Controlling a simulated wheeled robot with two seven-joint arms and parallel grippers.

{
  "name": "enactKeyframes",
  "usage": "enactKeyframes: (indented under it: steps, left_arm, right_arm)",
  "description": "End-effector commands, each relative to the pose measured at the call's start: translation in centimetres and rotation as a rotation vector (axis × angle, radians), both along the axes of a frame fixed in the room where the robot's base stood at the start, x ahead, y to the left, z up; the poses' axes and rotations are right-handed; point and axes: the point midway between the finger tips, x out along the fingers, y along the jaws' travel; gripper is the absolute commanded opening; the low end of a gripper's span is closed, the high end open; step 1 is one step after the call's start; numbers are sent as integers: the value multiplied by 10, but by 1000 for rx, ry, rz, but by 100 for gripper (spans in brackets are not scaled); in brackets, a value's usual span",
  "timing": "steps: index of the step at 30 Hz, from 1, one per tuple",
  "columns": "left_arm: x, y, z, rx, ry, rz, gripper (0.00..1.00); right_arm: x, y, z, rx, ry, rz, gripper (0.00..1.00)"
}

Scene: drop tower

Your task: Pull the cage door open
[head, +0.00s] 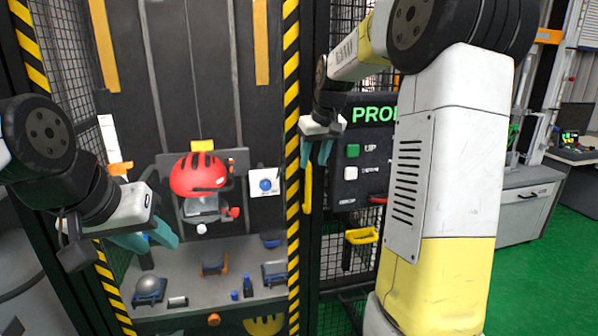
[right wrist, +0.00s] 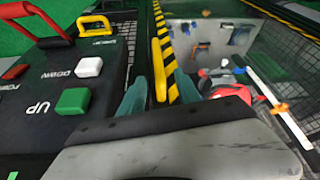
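The cage door (head: 292,100) has a yellow-and-black striped frame and stands closed as far as I can see. Its upright yellow handle (head: 308,188) is beside the right-hand striped edge. My right gripper (head: 315,156) is open at the handle's upper part. In the right wrist view the handle (right wrist: 160,72) appears between the two teal fingertips of the right gripper (right wrist: 161,80), with a gap on each side; I cannot tell whether the fingertips reach its depth. My left gripper (head: 156,240) is open and empty in front of the door's lower left.
A control panel (head: 362,150) with green and white buttons is right of the handle; its red lever (right wrist: 35,18) shows in the right wrist view. A red helmet (head: 200,174) is behind the door, above a shelf (head: 190,295) of small items. Mesh fencing and green floor (head: 555,240) lie right.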

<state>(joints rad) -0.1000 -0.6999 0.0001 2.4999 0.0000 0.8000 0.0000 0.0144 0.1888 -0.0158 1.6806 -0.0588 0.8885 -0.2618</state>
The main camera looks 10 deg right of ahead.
Motion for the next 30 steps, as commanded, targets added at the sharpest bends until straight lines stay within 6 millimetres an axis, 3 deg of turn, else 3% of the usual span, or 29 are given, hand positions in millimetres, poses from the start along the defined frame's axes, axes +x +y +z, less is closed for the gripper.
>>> enactKeyframes:
  steps: [5,18,28,30]
  left_arm:
    - [0,0,0,0,0,0,36]
    - [0,0,0,0,0,0,36]
    - [0,0,0,0,0,0,36]
    - [0,0,0,0,0,0,36]
  right_arm:
    - [7,0,-12,-1,3,2,40]
    - [29,6,-69,-1,3,1,40]
    - [32,6,-73,-2,1,1,40]
    - [32,6,-73,-2,1,1,30]
